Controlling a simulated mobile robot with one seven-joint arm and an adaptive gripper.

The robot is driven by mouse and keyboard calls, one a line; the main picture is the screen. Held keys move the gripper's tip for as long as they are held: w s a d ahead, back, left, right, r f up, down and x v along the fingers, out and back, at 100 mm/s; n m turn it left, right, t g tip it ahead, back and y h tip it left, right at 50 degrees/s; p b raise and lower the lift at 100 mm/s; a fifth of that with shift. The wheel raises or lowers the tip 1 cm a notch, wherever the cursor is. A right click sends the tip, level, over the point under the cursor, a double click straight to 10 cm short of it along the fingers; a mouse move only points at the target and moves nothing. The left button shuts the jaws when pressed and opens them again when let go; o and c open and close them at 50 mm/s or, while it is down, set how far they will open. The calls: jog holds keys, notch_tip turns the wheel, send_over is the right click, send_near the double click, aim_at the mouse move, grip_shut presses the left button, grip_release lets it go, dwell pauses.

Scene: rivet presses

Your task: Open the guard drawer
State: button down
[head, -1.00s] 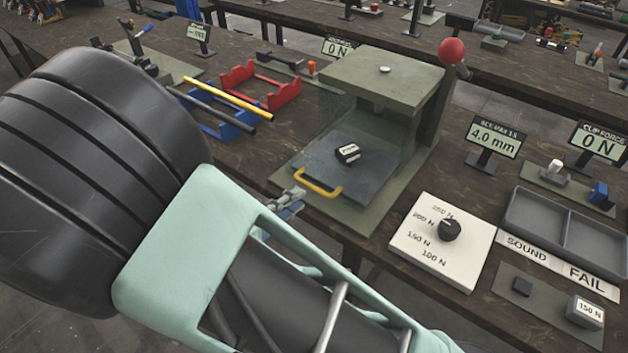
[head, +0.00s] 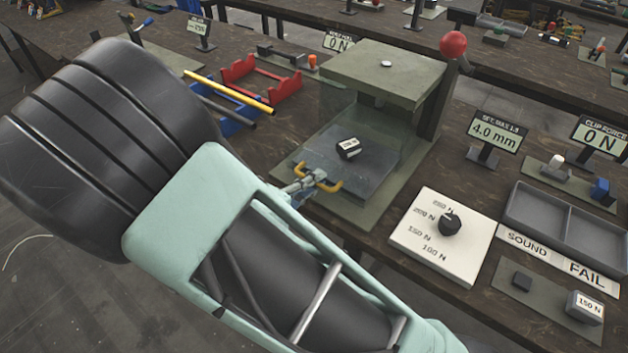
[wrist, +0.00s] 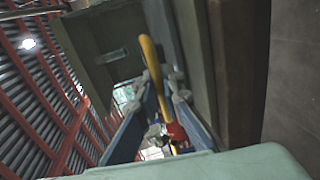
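The guard drawer (head: 366,181) is a clear, greyish panel in the front of the green press (head: 392,82), with a yellow bow handle (head: 333,186) on its near edge. It appears closed. My gripper (head: 313,179) is at the middle of the handle and hides part of it. In the wrist view, the yellow handle (wrist: 149,62) runs between the two fingertips of my gripper (wrist: 158,82). The fingers look apart, with a small gap beside the bar. Contact with the handle is not clear.
A white dial plate (head: 424,244) with a black knob lies right of the press. A red-ball lever (head: 453,45) rises at the press's right side. Red (head: 283,91) and blue racks with rods stand to its left. A grey tray (head: 520,205) is far right.

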jog(key=shift+a, duration=0.1)
jog(key=shift+s+a+f, duration=0.1)
jog(key=shift+s+a, duration=0.15)
jog(key=shift+s, duration=0.05)
jog(key=shift+f+b+v, duration=0.25)
jog(key=shift+b+v, duration=0.1)
jog(key=shift+v, duration=0.75)
jog(key=shift+s+r, duration=0.1)
jog(key=c, duration=2.3)
grip_release()
jog(key=shift+c, duration=0.2)
jog(key=v, duration=1.2)
